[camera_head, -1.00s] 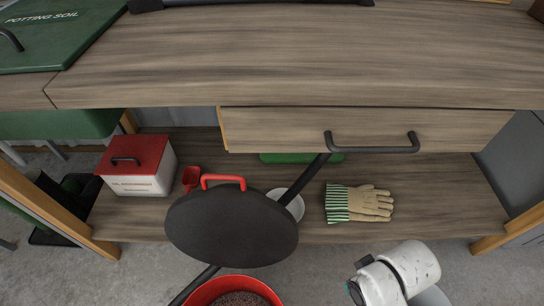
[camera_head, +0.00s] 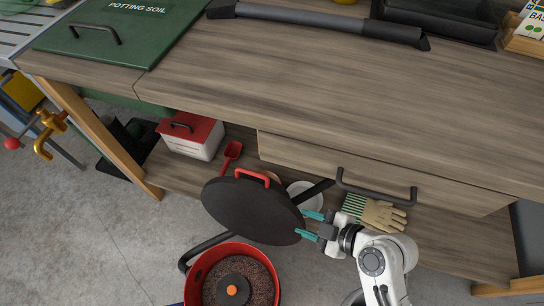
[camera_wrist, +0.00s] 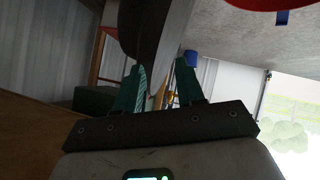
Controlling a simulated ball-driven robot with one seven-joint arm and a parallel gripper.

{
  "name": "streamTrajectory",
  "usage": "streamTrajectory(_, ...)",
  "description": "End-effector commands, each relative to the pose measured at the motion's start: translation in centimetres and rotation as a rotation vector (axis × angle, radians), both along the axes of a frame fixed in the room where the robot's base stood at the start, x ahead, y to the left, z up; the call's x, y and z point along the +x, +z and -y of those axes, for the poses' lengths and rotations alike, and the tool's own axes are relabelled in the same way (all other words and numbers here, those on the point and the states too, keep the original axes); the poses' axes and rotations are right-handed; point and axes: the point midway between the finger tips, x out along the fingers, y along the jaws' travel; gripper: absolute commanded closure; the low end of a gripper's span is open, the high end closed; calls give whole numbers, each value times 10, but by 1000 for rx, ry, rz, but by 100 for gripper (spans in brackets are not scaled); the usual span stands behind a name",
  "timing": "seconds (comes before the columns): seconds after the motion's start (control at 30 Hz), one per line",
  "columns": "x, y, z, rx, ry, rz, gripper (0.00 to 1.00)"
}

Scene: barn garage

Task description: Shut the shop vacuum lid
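The shop vacuum's round black lid (camera_head: 250,212), with a red handle (camera_head: 252,176), stands tilted open above the red drum (camera_head: 203,268) in the head view. The drum's inside shows dark debris and a round part with an orange centre. My gripper (camera_head: 307,225) is at the lid's right edge, its teal fingers apart and pointing left at the rim. In the wrist view my gripper (camera_wrist: 158,82) is open, and the dark lid (camera_wrist: 133,28) reaches down close to the fingers. I cannot tell whether they touch it. A red piece (camera_wrist: 262,3), probably the drum, shows at the top.
A workbench (camera_head: 330,95) with a drawer handle (camera_head: 375,190) overhangs a lower shelf. The shelf holds a red-lidded box (camera_head: 190,138), a red scoop (camera_head: 231,152) and gloves (camera_head: 380,214). A black hose (camera_head: 200,250) lies beside the drum. The floor at left is mostly clear.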

Motion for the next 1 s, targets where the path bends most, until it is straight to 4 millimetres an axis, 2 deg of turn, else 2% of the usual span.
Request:
streamTrajectory(0.03,10,31,-12,16,46,94,62)
streamTrajectory(0.1,22,54,-25,30,92,223,62)
streamTrajectory(0.2,34,76,-37,38,128,361,62)
streamTrajectory(0.3,41,87,-44,38,140,445,62)
streamTrajectory(0.43,45,93,-48,37,145,493,62)
streamTrajectory(0.57,50,91,-55,37,147,500,62)
streamTrajectory(1.0,95,72,-110,35,149,499,62)
